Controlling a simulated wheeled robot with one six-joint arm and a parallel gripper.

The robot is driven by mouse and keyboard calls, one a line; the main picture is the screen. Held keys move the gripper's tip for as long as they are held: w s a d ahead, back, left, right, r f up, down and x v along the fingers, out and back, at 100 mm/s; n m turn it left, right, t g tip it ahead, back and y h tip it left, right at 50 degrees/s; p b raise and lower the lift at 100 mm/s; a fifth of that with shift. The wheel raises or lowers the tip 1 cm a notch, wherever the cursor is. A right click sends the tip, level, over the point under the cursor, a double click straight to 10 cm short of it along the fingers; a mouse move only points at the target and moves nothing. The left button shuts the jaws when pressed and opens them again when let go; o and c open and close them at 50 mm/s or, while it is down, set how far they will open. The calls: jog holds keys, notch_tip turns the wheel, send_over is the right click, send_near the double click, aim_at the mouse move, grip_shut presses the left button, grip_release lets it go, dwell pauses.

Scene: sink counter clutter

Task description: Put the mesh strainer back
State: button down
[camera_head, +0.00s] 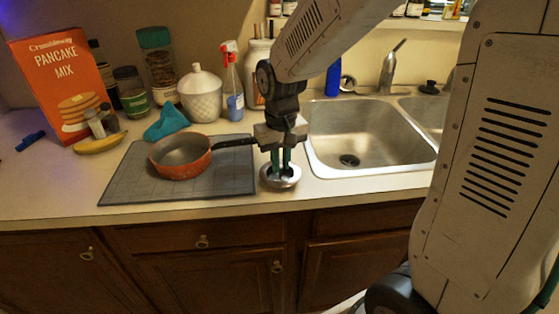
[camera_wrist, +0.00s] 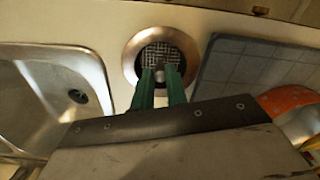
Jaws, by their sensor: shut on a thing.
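The mesh strainer (camera_head: 281,180) is a small round metal piece with a wide shiny rim. My gripper (camera_head: 281,160) points down over it, between the drying mat and the sink. In the wrist view the strainer (camera_wrist: 133,58) shows its dark mesh centre and coppery rim. The green fingers of my gripper (camera_wrist: 160,75) are shut on the knob at its middle. It is at or just above the counter; I cannot tell if it touches. The sink basin (camera_head: 375,140) is to the right, with a dark drain (camera_head: 349,160) in its floor. The drain (camera_wrist: 78,96) also shows in the wrist view.
An orange pan (camera_head: 182,166) sits on the grey mat (camera_head: 130,185), its black handle reaching toward my gripper. A spray bottle (camera_head: 232,95), a white jar (camera_head: 201,98) and a pancake mix box (camera_head: 62,85) stand behind. A faucet (camera_head: 389,72) rises behind the sink.

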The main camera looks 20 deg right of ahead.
aim_at(281, 166)
jog(key=c, duration=1.8)
grip_release()
jog(key=shift+f, duration=0.2)
jog(key=o, duration=0.4)
notch_tip(281, 166, up, 12)
jog(key=r, duration=0.1)
jog(key=s+d+t, duration=0.1)
jog(key=s+d, duration=0.1)
jog(key=s, duration=2)
jog(key=shift+d+f, duration=0.35)
jog(key=shift+d, duration=0.05)
